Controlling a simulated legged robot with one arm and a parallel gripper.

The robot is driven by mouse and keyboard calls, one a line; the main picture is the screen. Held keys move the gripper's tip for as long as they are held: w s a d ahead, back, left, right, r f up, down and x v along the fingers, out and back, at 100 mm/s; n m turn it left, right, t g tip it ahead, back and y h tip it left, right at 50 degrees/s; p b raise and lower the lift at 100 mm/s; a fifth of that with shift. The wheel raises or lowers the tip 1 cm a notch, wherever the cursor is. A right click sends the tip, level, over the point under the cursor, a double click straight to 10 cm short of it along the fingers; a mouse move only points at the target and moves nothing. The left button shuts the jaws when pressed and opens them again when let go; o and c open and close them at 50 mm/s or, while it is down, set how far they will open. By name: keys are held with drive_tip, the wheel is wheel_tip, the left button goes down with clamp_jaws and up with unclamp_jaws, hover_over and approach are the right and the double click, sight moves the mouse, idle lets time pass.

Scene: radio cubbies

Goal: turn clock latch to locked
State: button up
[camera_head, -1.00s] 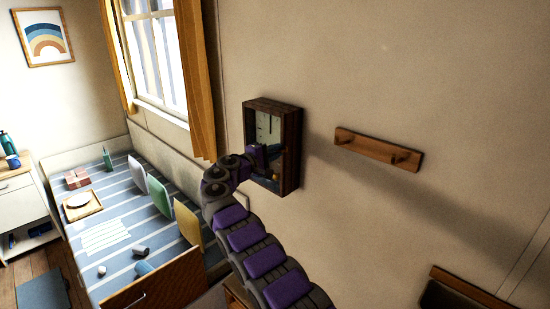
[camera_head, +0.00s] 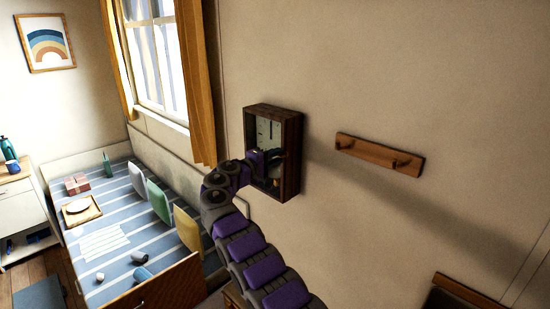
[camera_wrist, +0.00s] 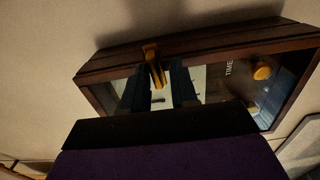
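The clock (camera_head: 290,155) is a dark wooden box on the wall, with a pale face (camera_head: 266,132) behind its front. In the wrist view the clock's wooden frame (camera_wrist: 110,62) fills the middle, with the word TIME on its face.
A round yellow knob-like piece (camera_wrist: 262,72) shows on the clock's face, right of the fingers. A wooden peg rail (camera_head: 380,153) is on the wall to the right. A curtain (camera_head: 198,90) hangs left of the clock, above a bed (camera_head: 130,225) with cushions.

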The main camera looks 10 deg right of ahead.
drive_tip(key=shift+o, duration=0.6)
drive_tip(key=shift+r, duration=0.15)
drive_tip(key=p+v, duration=0.1)
drive_tip(key=v, duration=1.6)
drive_tip(key=shift+a+p, duration=0.3)
drive_tip(key=shift+p, duration=0.1)
